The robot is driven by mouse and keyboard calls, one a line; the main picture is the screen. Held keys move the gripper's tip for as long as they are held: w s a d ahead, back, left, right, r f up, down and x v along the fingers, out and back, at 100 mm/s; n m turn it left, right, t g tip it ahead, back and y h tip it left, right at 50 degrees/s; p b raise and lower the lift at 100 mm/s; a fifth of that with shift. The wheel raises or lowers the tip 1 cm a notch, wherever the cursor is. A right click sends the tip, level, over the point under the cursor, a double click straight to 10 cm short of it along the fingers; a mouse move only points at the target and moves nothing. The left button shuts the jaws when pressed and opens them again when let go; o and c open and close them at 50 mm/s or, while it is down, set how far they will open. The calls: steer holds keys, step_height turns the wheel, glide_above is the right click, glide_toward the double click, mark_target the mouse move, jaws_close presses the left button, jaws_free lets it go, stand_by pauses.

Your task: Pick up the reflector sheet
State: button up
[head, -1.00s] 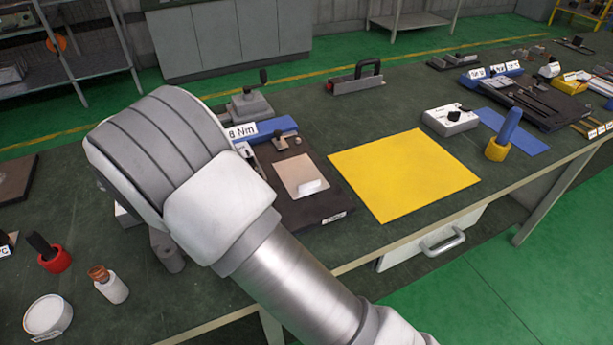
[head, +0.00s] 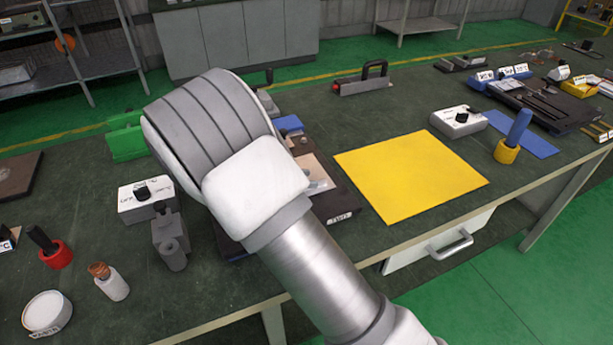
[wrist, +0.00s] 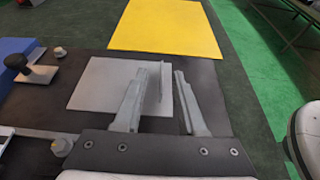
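A pale, flat square sheet, which looks like the reflector sheet (wrist: 100,82), lies on a dark base board (wrist: 215,120) in the wrist view. A small upright tab (wrist: 165,84) shows on its right part. My gripper (wrist: 160,72) is open, its two fingers apart over the sheet's right side. The tab appears between the fingers, nearer the right one; I cannot tell whether either touches it. In the head view only a strip of the sheet (head: 313,168) shows past my arm, which hides my gripper and much of the board.
A yellow mat (head: 411,176) lies right of the board. A blue block (wrist: 18,60) and a dark knob (wrist: 38,74) stand left of the sheet. A white switch box (head: 146,199) and a grey fixture (head: 169,240) stand left of my arm. The bench in front of the mat is narrow.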

steer(key=x, duration=0.3)
steer(key=shift+s+d+f, duration=0.1)
steer(key=shift+d+f, duration=0.1)
steer(key=shift+f, duration=0.15)
jaws_close()
stand_by(1.1)
